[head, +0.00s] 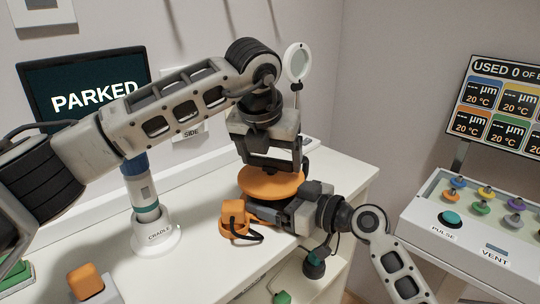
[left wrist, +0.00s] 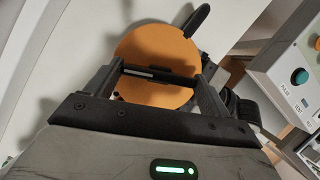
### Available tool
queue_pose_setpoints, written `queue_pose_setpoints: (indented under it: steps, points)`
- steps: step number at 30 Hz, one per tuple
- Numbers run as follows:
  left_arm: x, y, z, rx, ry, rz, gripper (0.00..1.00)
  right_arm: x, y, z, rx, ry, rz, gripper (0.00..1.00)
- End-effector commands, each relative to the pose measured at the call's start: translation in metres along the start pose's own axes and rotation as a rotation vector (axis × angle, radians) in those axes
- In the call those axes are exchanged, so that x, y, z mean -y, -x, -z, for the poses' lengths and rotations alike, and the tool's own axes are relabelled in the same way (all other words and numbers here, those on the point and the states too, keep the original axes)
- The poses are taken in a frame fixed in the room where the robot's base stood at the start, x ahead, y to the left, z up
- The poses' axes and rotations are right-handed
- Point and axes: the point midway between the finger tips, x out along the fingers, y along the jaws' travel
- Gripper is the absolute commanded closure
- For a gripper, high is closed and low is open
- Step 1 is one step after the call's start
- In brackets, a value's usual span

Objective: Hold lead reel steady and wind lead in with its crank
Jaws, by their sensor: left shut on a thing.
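The lead reel (head: 262,182), an orange disc, lies on the white counter, below my left gripper (head: 272,160). In the left wrist view the disc (left wrist: 150,95) fills the space beyond the fingers. My left gripper (left wrist: 158,75) is shut on a dark bar spanning its fingers, which looks like the reel's crank (left wrist: 150,72). My right gripper (head: 272,210) comes in low from the right at the reel's base; its fingertips are largely hidden. An orange block (head: 234,218) with a black loop sits in front of the reel. A dark plug (head: 315,264) hangs at the counter's front edge.
A white cradle (head: 156,236) holding a blue and grey cylinder stands left of the reel. Another orange block (head: 83,281) is at the front left. A panel with coloured knobs and a teal button (head: 452,218) stands to the right. The counter's right end is clear.

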Motion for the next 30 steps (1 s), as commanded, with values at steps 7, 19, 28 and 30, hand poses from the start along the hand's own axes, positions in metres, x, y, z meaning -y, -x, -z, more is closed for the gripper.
queue_pose_setpoints:
  steps: [7, 19, 28, 30]
  points:
    - [-0.0023, 0.0006, -0.0003, -0.001, -0.207, 0.088, 0.41, 0.0001, -0.0001, 0.0000, 0.000, 0.000, 0.000, 0.45]
    - [-0.0026, 0.0008, -0.0007, 0.001, -0.428, 0.178, 0.41, -0.0001, 0.0000, -0.0001, 0.000, 0.001, 0.000, 0.45]
    - [-0.0024, 0.0009, -0.0008, 0.001, -0.428, 0.176, 0.00, 0.0000, 0.0001, -0.0002, 0.001, 0.000, 0.000, 0.45]
    - [-0.0025, 0.0007, -0.0007, 0.001, -0.427, 0.176, 0.00, 0.0000, 0.0001, -0.0002, 0.001, 0.000, 0.000, 0.45]
